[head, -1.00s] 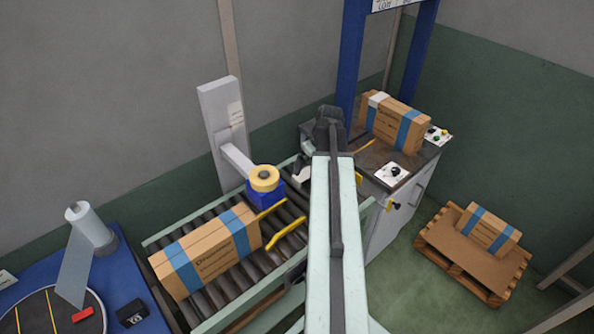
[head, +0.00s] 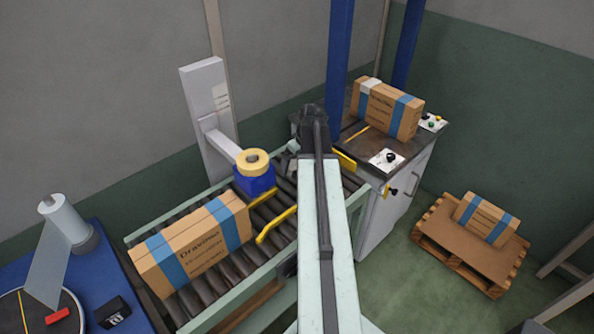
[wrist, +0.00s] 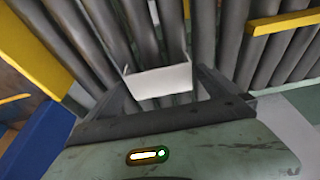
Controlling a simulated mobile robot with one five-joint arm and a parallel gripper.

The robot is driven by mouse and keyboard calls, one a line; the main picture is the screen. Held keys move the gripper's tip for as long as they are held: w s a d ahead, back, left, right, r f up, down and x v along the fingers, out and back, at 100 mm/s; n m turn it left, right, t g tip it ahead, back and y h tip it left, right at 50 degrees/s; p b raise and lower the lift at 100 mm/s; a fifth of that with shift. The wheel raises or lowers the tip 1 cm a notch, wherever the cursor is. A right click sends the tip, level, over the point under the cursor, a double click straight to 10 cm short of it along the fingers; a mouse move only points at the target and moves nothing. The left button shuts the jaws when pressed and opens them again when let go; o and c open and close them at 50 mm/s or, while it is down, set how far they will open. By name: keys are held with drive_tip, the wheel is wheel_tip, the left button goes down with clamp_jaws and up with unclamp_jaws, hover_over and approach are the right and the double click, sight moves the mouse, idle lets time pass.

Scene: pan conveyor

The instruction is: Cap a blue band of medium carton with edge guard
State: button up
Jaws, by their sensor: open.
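The medium carton (head: 387,108), brown with two blue bands, stands upright on the machine table at the back. A white guard (head: 370,86) sits over the top of its left blue band. The top of its right blue band (head: 405,117) is bare. My gripper (wrist: 162,90) is over the conveyor rollers, left of that carton in the head view and partly hidden by my arm. In the wrist view its jaws are apart, with a white edge guard (wrist: 158,80) between or just beyond the fingertips. I cannot tell whether they touch it.
A smaller carton (head: 487,218) rests on a pallet (head: 470,250). A blue table (head: 88,255) is at left. Blue posts (head: 405,45) rise by the machine.

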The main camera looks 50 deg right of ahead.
drive_tip(key=shift+r, duration=0.1)
drive_tip(key=c, duration=1.2)
drive_tip(key=shift+c, duration=0.2)
drive_tip(key=shift+r, duration=0.1)
drive_tip(key=shift+r+p, duration=0.2)
drive_tip(key=shift+p, duration=0.15)
wheel_tip(320, 180, up, 3)
drive_tip(key=p, duration=0.3)
drive_tip(key=s, duration=0.5)
drive_tip(key=s+r+p, duration=0.1)
drive_tip(key=s, duration=1)
drive_tip(key=shift+d+r, duration=0.2)
drive_tip(key=shift+d, duration=0.1)
drive_tip(key=shift+s, duration=0.15)
